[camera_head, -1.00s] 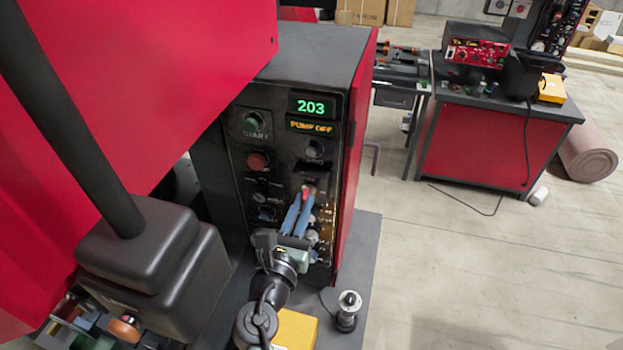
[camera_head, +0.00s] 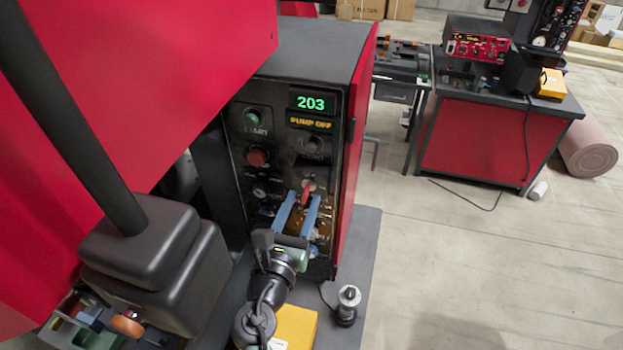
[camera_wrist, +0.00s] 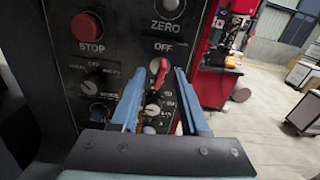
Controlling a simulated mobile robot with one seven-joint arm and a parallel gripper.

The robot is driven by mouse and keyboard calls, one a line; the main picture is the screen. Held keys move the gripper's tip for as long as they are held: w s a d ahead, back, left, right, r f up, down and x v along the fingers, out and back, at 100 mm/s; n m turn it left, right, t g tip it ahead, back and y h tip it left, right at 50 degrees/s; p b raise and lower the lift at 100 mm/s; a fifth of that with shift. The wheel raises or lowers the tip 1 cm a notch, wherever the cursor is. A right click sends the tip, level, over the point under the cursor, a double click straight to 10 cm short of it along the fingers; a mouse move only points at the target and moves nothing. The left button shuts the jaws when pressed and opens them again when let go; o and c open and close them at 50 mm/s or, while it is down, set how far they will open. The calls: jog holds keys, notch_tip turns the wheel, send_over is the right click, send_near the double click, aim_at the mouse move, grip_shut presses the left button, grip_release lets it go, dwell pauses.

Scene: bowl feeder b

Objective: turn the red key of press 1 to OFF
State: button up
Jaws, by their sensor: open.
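The red key (camera_wrist: 158,70) sits in the black control panel (camera_head: 268,155), below the word OFF in the wrist view. Its handle points up toward OFF, leaning slightly. In the head view the key (camera_head: 308,188) shows between the blue fingertips. My gripper (camera_wrist: 159,76) is open, with one blue finger to the left of the key and one to the right. A gap shows between the key and each finger, and the gripper holds nothing. The panel's displays (camera_head: 312,104) read 203 and PUMP OFF.
A red STOP button (camera_wrist: 87,27) and a dark selector knob (camera_wrist: 95,84) are left of the key. The ZERO knob (camera_wrist: 171,7) is above it, and small knobs lie below between the fingers. A black box (camera_head: 155,250) stands left of the arm. Open floor lies to the right.

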jog(key=v, duration=0.6)
jog(key=shift+p, duration=0.4)
jog(key=shift+s, duration=0.15)
